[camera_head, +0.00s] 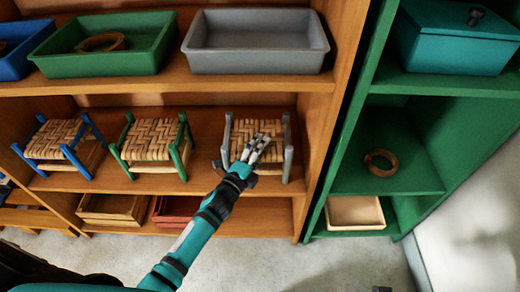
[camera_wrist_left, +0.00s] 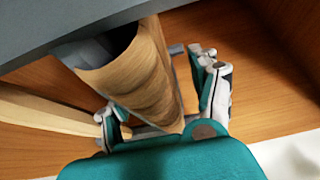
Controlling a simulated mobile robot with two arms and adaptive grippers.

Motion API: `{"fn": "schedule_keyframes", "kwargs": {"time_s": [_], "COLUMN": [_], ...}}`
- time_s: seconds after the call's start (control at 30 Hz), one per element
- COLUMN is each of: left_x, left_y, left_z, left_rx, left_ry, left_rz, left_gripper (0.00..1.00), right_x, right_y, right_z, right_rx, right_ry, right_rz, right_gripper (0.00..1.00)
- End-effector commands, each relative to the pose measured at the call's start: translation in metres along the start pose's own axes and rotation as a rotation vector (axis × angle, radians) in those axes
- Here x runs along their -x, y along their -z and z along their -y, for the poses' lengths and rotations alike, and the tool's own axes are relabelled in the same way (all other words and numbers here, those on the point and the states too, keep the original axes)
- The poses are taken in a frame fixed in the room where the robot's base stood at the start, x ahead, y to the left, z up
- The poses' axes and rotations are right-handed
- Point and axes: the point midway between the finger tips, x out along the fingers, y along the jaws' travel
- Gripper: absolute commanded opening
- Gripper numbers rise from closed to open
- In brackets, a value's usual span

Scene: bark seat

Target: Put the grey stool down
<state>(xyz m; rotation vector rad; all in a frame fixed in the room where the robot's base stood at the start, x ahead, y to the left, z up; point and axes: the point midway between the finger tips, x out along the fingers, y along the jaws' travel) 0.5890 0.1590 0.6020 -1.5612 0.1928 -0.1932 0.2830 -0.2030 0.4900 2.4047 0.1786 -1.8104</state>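The grey stool (camera_head: 287,148) has grey legs and a woven bark seat. In the head view it is upright on the middle wooden shelf, at the right end of a row of stools. Its feet appear to rest on the shelf board. My left gripper (camera_head: 257,150) is at the front of its seat and hides part of the seat and front. In the left wrist view, the fingers of my left gripper (camera_wrist_left: 160,100) are spread apart, with the seat's rolled woven edge (camera_wrist_left: 140,75) between them. A gap shows beside the right finger. My right gripper is not in view.
A green stool (camera_head: 148,142) and a blue stool (camera_head: 57,145) stand to the left. A grey tray (camera_head: 256,62) and a green tray (camera_head: 105,62) sit on the shelf above. The wooden side panel (camera_head: 325,110) is close on the right. Wooden and red trays are below.

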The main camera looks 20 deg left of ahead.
Motion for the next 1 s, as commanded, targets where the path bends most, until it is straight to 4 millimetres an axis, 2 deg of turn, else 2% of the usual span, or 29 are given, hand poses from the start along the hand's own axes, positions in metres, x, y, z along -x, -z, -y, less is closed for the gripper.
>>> {"fn": "schedule_keyframes", "kwargs": {"time_s": [0.27,0.33,0.8,1.0], "left_x": [0.0,0.002,0.098,0.117], "left_y": [0.0,0.0,0.0,-0.001], "left_z": [0.002,0.003,0.002,0.002], "left_rx": [0.0,0.0,0.001,0.005], "left_ry": [0.0,-0.001,-0.003,-0.003], "left_rz": [0.0,0.0,0.001,0.003], "left_gripper": [0.62,0.62,0.62,0.62], "right_x": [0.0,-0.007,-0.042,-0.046], "right_y": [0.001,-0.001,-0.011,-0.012], "right_z": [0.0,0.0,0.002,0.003], "right_rx": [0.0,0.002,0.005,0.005], "right_ry": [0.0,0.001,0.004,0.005], "right_rz": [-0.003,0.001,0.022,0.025], "right_gripper": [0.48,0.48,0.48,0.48]}}
